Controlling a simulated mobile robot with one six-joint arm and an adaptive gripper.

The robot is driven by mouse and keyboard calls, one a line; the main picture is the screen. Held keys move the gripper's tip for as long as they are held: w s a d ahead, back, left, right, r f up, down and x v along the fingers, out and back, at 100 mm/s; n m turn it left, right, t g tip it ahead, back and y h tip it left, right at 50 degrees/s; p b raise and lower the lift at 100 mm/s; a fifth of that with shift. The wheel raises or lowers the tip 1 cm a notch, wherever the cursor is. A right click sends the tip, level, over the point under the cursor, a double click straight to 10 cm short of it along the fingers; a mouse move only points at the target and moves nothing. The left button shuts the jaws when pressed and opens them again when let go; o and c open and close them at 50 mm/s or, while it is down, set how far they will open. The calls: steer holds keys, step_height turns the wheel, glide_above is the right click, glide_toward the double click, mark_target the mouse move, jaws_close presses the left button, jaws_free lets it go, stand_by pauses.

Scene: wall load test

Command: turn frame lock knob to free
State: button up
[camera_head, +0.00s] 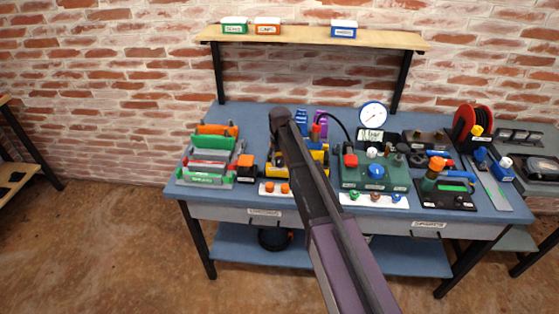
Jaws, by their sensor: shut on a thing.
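A yellow and dark frame-like fixture (319,162) stands on the bench near the middle, partly hidden behind my arm. A red upright part (316,131) stands at its back. I cannot make out which part is the frame lock knob or how it is turned; it may be hidden behind my arm. My arm reaches from the lower right up to the fixture, and its far joint is just left of it. My gripper does not show; my own arm links cover that spot.
A green unit (357,180) with a blue knob (376,171) and a round gauge (373,114) stands right of the fixture. Grey-green racks (207,178) stand left. Further right are an orange-topped tool (434,171) and a red reel (474,122). A shelf (300,35) hangs above.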

steer(key=shift+n, duration=1.1)
steer(key=shift+s, duration=0.1)
steer(key=o, duration=1.1)
steer(key=shift+o, duration=0.2)
steer(key=shift+m, duration=0.4)
